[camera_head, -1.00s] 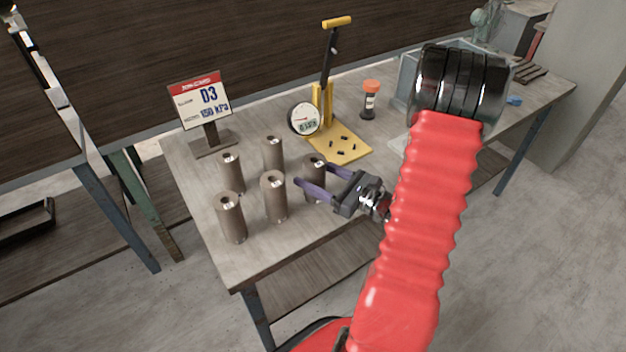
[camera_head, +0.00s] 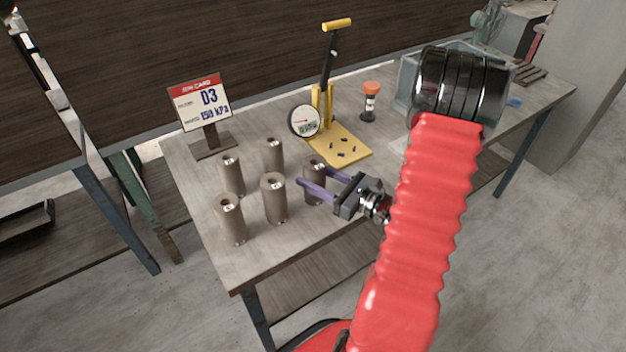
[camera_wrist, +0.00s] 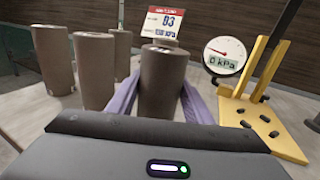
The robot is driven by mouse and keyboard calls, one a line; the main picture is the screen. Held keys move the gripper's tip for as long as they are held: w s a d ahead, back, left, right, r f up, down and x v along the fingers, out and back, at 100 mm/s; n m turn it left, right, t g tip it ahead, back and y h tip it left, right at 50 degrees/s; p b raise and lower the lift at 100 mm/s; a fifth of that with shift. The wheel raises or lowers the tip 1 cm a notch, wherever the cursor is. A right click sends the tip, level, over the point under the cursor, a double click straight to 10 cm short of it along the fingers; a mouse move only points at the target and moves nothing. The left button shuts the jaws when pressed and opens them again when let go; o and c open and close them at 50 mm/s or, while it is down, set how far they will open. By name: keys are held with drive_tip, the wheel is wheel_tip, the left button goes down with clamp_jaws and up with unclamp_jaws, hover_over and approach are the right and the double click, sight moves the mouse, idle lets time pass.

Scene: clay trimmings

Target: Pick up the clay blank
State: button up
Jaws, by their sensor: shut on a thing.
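Several brown-grey clay blanks stand upright on the table as cylinders with a small mark on top. My gripper (camera_head: 318,180) has its purple fingers shut on the rightmost blank (camera_head: 314,190), one finger on each side. In the wrist view this clay blank (camera_wrist: 158,85) stands upright between the fingers (camera_wrist: 158,100), filling the middle. Its base is hidden behind my gripper's body. In the head view the near finger covers part of it. It appears to stand at table level; I cannot tell whether it touches the tabletop.
Other blanks (camera_head: 274,200) stand close on the left. A card stand (camera_head: 201,105) reading D3, 150 kPa is behind them. A yellow press (camera_head: 340,150) with a dial gauge (camera_head: 304,121) and dark bits on its base is behind right. An orange-capped bottle (camera_head: 370,103) stands beyond.

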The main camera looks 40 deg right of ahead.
sight(315, 162)
drive_tip(key=shift+r, duration=0.1)
drive_tip(key=shift+r, duration=4.95)
